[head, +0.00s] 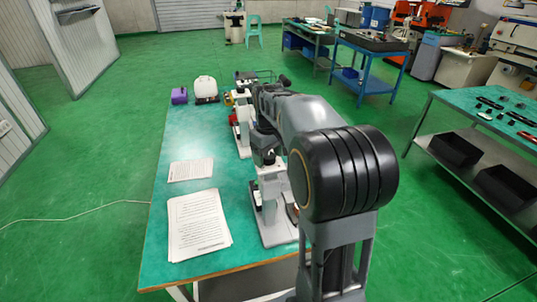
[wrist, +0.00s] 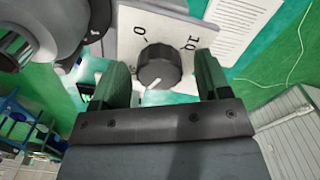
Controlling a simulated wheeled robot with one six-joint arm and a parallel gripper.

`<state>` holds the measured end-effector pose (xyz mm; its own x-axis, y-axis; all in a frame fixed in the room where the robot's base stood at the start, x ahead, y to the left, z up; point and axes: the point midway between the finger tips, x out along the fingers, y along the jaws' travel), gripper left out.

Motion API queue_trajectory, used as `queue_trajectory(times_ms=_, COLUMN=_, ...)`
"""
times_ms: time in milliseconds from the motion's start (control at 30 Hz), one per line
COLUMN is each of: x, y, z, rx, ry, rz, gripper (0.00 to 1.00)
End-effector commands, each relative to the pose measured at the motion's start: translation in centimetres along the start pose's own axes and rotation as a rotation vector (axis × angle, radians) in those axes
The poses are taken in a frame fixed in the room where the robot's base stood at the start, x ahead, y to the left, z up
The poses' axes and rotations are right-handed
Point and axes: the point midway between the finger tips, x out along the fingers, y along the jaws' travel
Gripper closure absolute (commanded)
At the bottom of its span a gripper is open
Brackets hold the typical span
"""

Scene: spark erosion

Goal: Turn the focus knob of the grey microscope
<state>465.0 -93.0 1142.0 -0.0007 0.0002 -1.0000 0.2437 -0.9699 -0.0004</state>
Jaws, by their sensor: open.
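In the wrist view a round black knob (wrist: 159,67) with a white pointer line sits on a white plate (wrist: 165,22) marked with 0 and 10. The pointer line slants toward the lower left of the picture. My gripper (wrist: 161,62) is open, with one finger on each side of the knob and a visible gap at both sides. Part of a grey rounded body, probably the microscope (wrist: 28,22), shows at the top left. In the head view a pale microscope (head: 272,200) stands on the bench, partly hidden by my arm; my gripper cannot be made out there.
The green bench (head: 188,145) bears printed sheets (head: 197,222), a smaller sheet (head: 190,170), a purple container (head: 179,96) and a white container (head: 206,88). Another microscope (head: 243,130) stands farther back. A separate table (head: 465,103) stands at the right.

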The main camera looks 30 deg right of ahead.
Motion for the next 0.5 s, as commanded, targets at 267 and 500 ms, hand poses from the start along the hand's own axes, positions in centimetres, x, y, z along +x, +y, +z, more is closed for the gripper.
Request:
queue_trajectory(times_ms=267, x=0.05, y=0.00, z=-0.01, rx=0.000, ry=0.000, rz=0.000, gripper=0.32)
queue_trajectory(times_ms=500, x=0.03, y=0.00, z=-0.01, rx=0.000, ry=0.001, rz=0.000, gripper=0.55)
